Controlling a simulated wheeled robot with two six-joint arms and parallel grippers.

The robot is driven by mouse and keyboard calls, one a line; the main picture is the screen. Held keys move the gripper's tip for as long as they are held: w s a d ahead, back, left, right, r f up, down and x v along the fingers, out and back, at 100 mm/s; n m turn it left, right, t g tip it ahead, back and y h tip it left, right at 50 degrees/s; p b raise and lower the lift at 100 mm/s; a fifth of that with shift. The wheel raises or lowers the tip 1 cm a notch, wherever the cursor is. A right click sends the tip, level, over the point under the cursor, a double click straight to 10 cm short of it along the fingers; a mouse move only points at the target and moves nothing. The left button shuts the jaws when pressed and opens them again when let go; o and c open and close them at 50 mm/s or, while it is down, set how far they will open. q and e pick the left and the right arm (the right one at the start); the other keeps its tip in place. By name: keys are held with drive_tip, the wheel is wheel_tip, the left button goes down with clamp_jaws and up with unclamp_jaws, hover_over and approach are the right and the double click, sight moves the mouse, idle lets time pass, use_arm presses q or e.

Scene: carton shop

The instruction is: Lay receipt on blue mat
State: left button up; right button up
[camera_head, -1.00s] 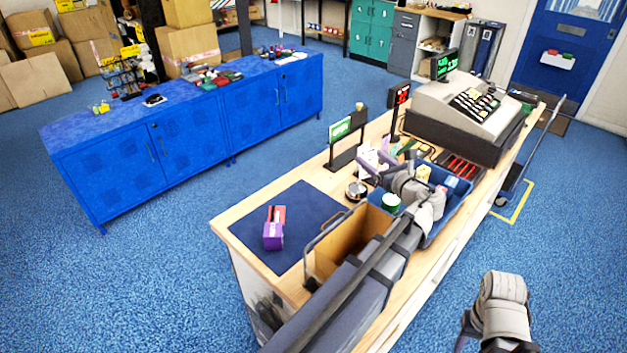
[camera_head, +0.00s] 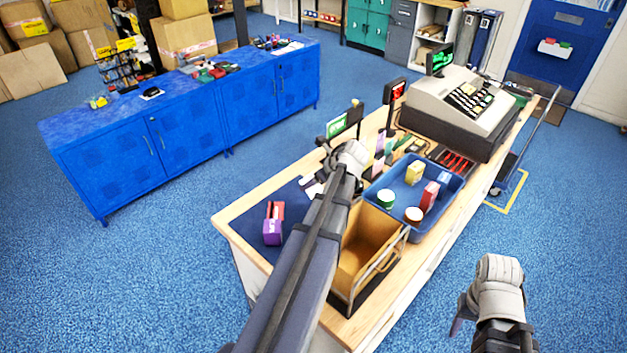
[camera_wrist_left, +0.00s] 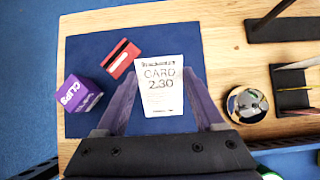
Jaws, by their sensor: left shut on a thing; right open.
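The receipt (camera_wrist_left: 160,85) is a white printed slip reading "CARD 2.30" in the left wrist view. My left gripper (camera_wrist_left: 162,104) is shut on it, with one finger at each side, and the slip appears over the blue mat (camera_wrist_left: 92,48). The blue mat also shows in the head view (camera_head: 291,212), partly covered by my left arm. A red card (camera_wrist_left: 122,58) and a purple clips box (camera_wrist_left: 80,94) are on the mat's left part. My right gripper (camera_head: 463,313) is open, away from the counter at lower right; its fingers are only partly visible.
A round metal bell (camera_wrist_left: 247,104) stands just right of the mat. An open wooden box (camera_head: 360,262) and a blue tray (camera_head: 440,218) holding several items sit on the counter. A cash register (camera_head: 455,105) and a green sign (camera_head: 337,126) stand farther back.

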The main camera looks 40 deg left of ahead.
sight(314, 194)
use_arm(q)
drive_tip(key=shift+f+b, duration=3)
drive_tip(key=shift+f, duration=0.1)
drive_tip(key=o, duration=0.8)
drive_tip(key=shift+o, duration=0.2)
drive_tip(key=shift+r, duration=0.15)
drive_tip(key=p+v, duration=0.6)
drive_tip(key=v, duration=0.1)
drive_tip(key=shift+d+r, duration=0.2)
drive_tip(key=shift+d, duration=0.05)
